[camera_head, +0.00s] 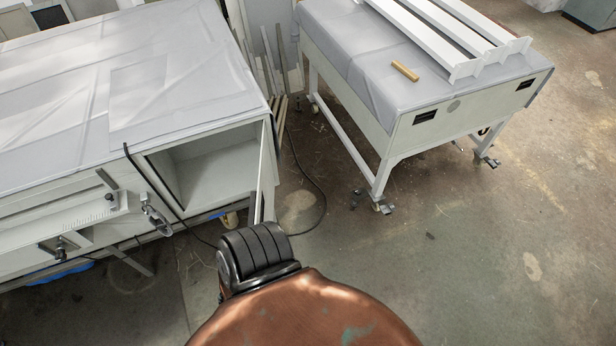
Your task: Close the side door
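The plate processor (60,95) fills the left of the view, a pale cabinet with a grey sheet over its top. Its side compartment (215,168) is open at the right end of the front face. The side door (262,172) is a thin pale panel, seen nearly edge-on at the compartment's right side. It stands open, jutting out toward me. My black ribbed arm or body part lies just below the door's lower end in the picture. I cannot tell whether it touches the door. No fingers of my left or right gripper are visible.
A wheeled table (400,150) stands at the upper right with white rails (440,35) and a small wooden block (405,71) on it. A black cable (310,180) lies on the floor between. The floor (480,260) at the lower right is mostly clear.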

